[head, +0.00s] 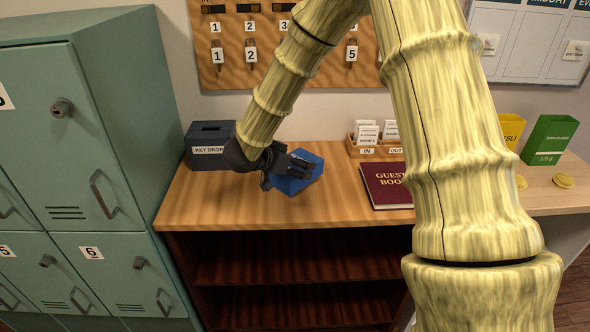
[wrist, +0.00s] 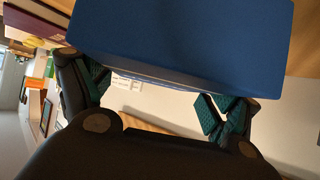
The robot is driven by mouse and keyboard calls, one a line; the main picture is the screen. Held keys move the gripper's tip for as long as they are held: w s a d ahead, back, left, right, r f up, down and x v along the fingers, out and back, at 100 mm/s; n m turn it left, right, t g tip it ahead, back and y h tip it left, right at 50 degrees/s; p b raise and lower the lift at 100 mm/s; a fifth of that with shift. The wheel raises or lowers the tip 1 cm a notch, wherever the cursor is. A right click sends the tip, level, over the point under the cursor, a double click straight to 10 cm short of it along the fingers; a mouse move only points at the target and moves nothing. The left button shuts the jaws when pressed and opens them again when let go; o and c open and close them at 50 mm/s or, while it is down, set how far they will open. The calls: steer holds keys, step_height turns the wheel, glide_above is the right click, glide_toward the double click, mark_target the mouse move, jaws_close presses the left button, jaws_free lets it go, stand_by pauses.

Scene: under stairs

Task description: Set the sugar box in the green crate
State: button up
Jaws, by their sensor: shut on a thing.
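A blue box (head: 299,178) is in my gripper (head: 283,167) over the left part of the wooden counter. Its label is mostly hidden, so I cannot read whether it is the sugar box. In the wrist view the blue box (wrist: 185,40) fills the top, with the two fingers of my gripper (wrist: 155,95) at either side of it. My gripper is shut on it. I cannot tell whether the box touches the counter. I cannot make out a green crate in either view.
On the counter (head: 330,205) stand a key drop box (head: 208,150), card trays (head: 375,148) and a guest book (head: 387,186). A yellow box (head: 511,130), a green box (head: 548,141) and yellow discs (head: 563,181) are at right. Lockers (head: 95,120) flank the left.

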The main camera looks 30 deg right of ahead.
steer(key=shift+w+d, duration=0.2)
steer(key=shift+f+p, duration=0.45)
steer(key=shift+f, duration=1.3)
steer(key=o, duration=1.3)
steer(key=shift+f, duration=0.1)
steer(key=shift+o, duration=0.2)
steer(key=shift+a, duration=0.1)
